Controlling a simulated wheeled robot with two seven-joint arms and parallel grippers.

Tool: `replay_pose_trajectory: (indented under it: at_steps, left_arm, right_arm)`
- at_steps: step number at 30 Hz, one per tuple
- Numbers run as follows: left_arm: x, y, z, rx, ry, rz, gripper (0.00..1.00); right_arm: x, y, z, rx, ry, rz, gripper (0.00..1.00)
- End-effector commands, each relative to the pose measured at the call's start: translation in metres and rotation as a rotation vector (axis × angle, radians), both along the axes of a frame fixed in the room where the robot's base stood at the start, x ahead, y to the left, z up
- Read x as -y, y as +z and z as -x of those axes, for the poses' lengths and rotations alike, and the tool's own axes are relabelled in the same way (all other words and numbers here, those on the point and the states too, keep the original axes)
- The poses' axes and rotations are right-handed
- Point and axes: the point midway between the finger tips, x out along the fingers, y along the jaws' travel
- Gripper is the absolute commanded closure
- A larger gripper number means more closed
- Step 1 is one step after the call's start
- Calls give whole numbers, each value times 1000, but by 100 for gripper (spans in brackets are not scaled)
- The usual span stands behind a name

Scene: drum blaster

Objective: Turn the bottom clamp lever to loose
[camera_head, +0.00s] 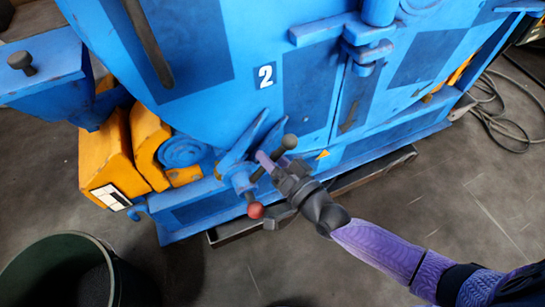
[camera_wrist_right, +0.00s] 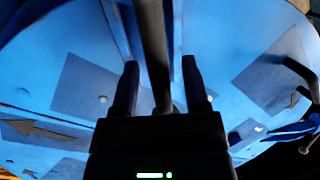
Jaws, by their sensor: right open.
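The bottom clamp lever (camera_head: 253,196) sits low on the blue drum blaster. It has a dark rod with a grey knob at its upper right end, and a red ball at its lower end. My right gripper (camera_head: 276,162) is at the rod near the grey knob, with one purple-lit fingertip showing on its left side. In the right wrist view the gripper (camera_wrist_right: 160,64) is open, and a dark rod (camera_wrist_right: 153,40) runs between its two fingers, with gaps on both sides. Whether either finger touches the rod cannot be told. My left gripper is not in view.
The blue machine body (camera_head: 230,120) with a white "2" label rises behind the lever. Orange blocks (camera_head: 150,150) stand to the left. A dark green bin (camera_head: 70,250) is at the lower left. Cables (camera_head: 492,110) lie on the floor at the right.

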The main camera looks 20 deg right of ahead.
Motion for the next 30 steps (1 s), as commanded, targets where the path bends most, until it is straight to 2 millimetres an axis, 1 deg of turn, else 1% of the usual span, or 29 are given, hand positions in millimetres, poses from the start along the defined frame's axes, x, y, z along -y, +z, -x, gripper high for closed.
replay_pose_trajectory:
  at_steps: [1,2,3,8,9,10,30]
  left_arm:
    - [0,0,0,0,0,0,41]
    - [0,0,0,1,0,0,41]
    - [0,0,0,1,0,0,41]
    - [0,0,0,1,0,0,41]
    - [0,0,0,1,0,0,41]
    - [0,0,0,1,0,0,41]
    - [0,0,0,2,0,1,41]
  right_arm:
    - [0,0,0,0,0,0,41]
    - [0,0,0,0,0,0,45]
    - [0,0,0,0,0,0,54]
    - [0,0,0,0,0,0,88]
    - [0,0,0,0,0,0,96]
    - [0,0,0,0,0,0,100]
    - [0,0,0,-1,-1,0,100]
